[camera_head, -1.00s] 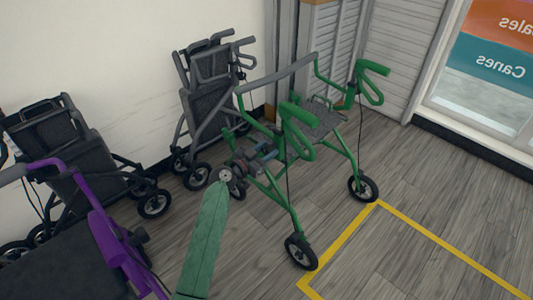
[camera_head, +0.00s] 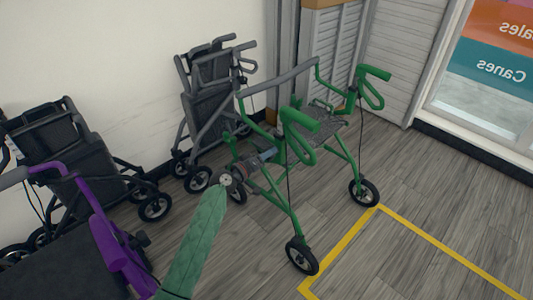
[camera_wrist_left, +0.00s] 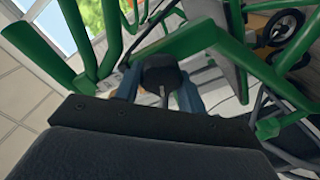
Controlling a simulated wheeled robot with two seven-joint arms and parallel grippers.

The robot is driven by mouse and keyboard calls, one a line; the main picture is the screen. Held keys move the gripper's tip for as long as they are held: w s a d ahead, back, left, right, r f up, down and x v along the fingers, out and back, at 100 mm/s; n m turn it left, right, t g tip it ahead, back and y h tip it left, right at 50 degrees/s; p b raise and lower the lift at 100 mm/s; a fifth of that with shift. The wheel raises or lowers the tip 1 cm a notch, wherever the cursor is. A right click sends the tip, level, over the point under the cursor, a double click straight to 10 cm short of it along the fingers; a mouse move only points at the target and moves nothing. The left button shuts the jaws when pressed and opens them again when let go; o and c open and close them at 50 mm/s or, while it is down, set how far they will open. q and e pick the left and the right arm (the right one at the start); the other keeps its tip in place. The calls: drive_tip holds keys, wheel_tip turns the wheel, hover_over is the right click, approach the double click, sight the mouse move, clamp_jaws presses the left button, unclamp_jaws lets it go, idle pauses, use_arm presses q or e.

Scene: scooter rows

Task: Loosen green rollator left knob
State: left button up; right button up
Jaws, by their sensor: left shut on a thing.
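The green rollator (camera_head: 288,205) stands upright on the wood floor in the middle of the head view, with its green handles raised. My left gripper (camera_head: 272,154) reaches in from the left at the near-left side of its frame, below the handle. In the left wrist view, a dark knob (camera_wrist_left: 160,72) sits between the two blue-grey fingers of my left gripper (camera_wrist_left: 158,88), which is shut on it. Green frame tubes (camera_wrist_left: 185,42) surround the knob in that view. The knob itself is hidden in the head view. My right gripper is not in view.
A purple rollator (camera_head: 110,235) stands close at the lower left. A black rollator (camera_head: 75,150) and a grey one (camera_head: 208,100) stand along the wall. Yellow tape (camera_head: 430,243) marks the floor at the right, where the floor is clear.

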use_arm(q)
drive_tip(key=n+p, duration=0.1)
drive_tip(key=n, duration=0.2)
drive_tip(key=shift+n, duration=0.4)
drive_tip(key=n+p, duration=0.2)
drive_tip(key=n, duration=0.1)
drive_tip(key=shift+f+n, duration=0.1)
drive_tip(key=shift+n, duration=0.2)
drive_tip(key=n+p, duration=0.3)
drive_tip(key=n, duration=0.2)
drive_tip(key=shift+f+n, duration=0.15)
drive_tip(key=shift+n, duration=0.15)
drive_tip(key=n+p, duration=0.4)
drive_tip(key=n, duration=0.1)
drive_tip(key=shift+f, duration=0.15)
drive_tip(key=shift+n, duration=0.4)
drive_tip(key=shift+f+n+p, duration=0.1)
drive_tip(key=shift+n+p, duration=0.25)
drive_tip(key=shift+n, duration=0.15)
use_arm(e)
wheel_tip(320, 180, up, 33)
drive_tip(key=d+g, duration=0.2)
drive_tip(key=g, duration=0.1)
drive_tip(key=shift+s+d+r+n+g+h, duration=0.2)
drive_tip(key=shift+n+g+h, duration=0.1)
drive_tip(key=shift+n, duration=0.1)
